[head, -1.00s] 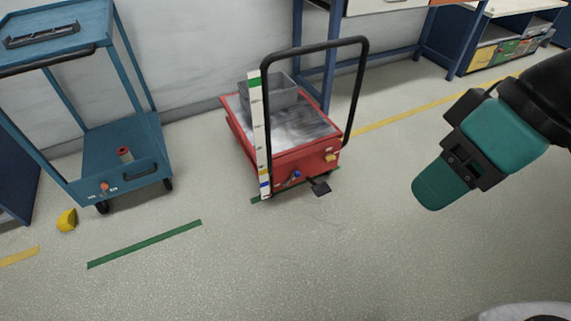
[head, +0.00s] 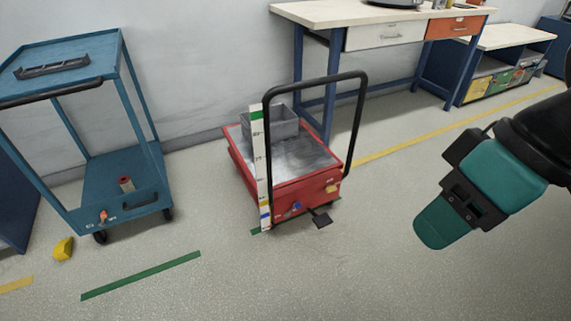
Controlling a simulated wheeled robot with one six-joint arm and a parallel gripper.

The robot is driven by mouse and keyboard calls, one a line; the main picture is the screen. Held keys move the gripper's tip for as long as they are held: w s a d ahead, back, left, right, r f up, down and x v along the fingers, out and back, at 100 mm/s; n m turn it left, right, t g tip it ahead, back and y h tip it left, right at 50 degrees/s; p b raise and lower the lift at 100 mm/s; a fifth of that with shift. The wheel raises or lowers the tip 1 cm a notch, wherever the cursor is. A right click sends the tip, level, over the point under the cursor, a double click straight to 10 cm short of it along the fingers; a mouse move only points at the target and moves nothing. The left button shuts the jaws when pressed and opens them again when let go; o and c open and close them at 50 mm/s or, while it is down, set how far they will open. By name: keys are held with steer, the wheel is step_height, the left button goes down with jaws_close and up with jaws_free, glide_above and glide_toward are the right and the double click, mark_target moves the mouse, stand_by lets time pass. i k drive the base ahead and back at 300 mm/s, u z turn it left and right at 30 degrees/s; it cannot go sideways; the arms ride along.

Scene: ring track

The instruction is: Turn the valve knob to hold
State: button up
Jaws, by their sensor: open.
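A small blue knob (head: 297,207) sits on the front face of a red lift cart (head: 310,194), beside a black pedal (head: 321,217). It looks like the valve knob; its markings are too small to read, so I cannot tell its setting. An orange knob (head: 103,216) also shows on the blue trolley at the left. My gripper (head: 438,224) is at the right, seen from the side, open and pointing down and left. It is well apart from the red cart and touches nothing.
A black push handle (head: 358,130) rises over the red cart, with a marked upright scale (head: 261,170) at its left. A grey bin (head: 270,122) sits on its top. A blue trolley (head: 150,165) and yellow block (head: 63,249) are left. The floor in front is clear.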

mark_target(330, 188)
steer(key=k, duration=0.6)
steer(key=z, duration=0.55)
steer(key=i, duration=1.6)
steer(key=z, duration=0.1)
